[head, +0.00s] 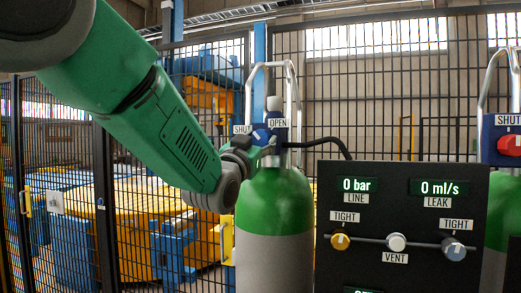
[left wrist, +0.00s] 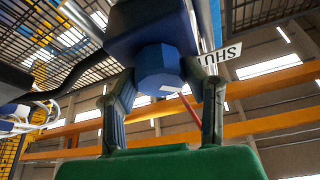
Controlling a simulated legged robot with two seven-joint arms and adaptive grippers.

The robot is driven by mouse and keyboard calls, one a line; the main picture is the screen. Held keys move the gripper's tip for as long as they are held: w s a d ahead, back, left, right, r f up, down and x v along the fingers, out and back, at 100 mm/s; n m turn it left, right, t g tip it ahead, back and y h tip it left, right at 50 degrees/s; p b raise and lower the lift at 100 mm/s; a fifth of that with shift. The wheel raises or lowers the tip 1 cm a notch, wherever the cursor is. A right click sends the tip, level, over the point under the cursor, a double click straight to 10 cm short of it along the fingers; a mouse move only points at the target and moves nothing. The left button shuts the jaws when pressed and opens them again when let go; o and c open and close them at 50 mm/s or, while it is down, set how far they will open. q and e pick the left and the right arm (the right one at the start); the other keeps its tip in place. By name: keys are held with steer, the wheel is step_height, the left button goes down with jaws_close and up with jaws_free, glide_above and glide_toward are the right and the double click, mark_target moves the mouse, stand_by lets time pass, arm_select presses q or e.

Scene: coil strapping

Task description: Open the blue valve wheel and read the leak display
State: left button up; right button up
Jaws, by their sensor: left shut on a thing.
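The blue valve wheel (head: 262,135) sits on the valve of the green and grey cylinder (head: 274,205), between the labels SHUT and OPEN. In the left wrist view the blue wheel (left wrist: 160,68) is a faceted knob between the two fingers of my left gripper (left wrist: 161,82). My left gripper (head: 247,146) is shut on it, one finger at each side. In the head view the gripper partly hides the wheel, and its exact setting is hard to tell. The leak display (head: 437,187) reads 0 ml/s. My right gripper is not in view.
The dark panel (head: 400,268) also has a line display (head: 356,184) reading 0 bar, a yellow knob (head: 340,241), a white vent knob (head: 396,242) and a grey-blue knob (head: 453,248). A red wheel (head: 510,145) is at the right. Mesh fencing stands behind.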

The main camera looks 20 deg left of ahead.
arm_select(q)
steer(key=m+h+b, duration=0.1)
steer(key=m, duration=0.1)
steer(key=m+g+h, duration=0.1)
steer(key=m, duration=0.2)
steer(key=shift+f+m+b, duration=0.1)
steer(key=shift+m+b, duration=0.2)
steer(key=shift+b, duration=0.05)
steer(key=m+h, duration=0.1)
steer(key=m, duration=0.1)
steer(key=m+g+h, duration=0.1)
steer(key=m, duration=0.1)
steer(key=shift+m+g+b, duration=0.3)
steer(key=m+g, duration=0.1)
steer(key=m, duration=0.1)
steer(key=m+g+h, duration=0.1)
steer(key=m, duration=0.2)
steer(key=m+g+p, duration=0.1)
steer(key=m, duration=0.2)
steer(key=shift+m, duration=0.4)
steer(key=shift+f, duration=0.1)
steer(key=shift+f+m+g, duration=0.15)
steer(key=shift+m+g, duration=0.15)
steer(key=o, duration=1.1)
steer(key=shift+o, duration=0.2)
steer(key=shift+d+r, duration=0.1)
steer(key=shift+r, duration=0.15)
